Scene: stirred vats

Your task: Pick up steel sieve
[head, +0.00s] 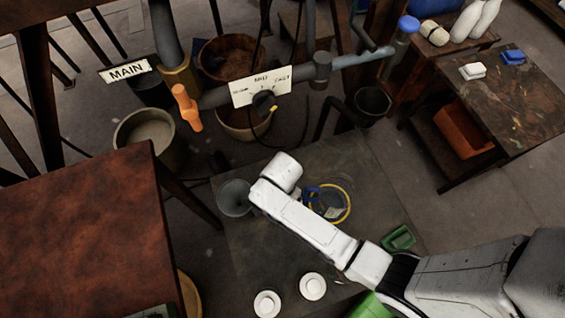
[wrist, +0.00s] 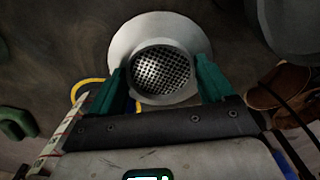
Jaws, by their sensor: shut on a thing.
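The steel sieve (wrist: 163,72) shows in the wrist view as a pale grey flared ring around a round dark mesh. My gripper (wrist: 160,76) is shut on it, with one green finger against each side. The mesh faces my wrist camera. Whether the sieve touches the surface below or hangs above it, I cannot tell. In the head view my white arm reaches over the dark low table (head: 270,255), and the arm hides the fingers and the sieve.
A grey metal vessel (head: 235,198) stands left of my arm's end. A yellow ring-shaped thing (head: 347,205) lies right of it, and a green tray (head: 398,237) is farther right. Two white round items (head: 313,286) (head: 266,304) sit near the front. A brown table (head: 80,235) is at left.

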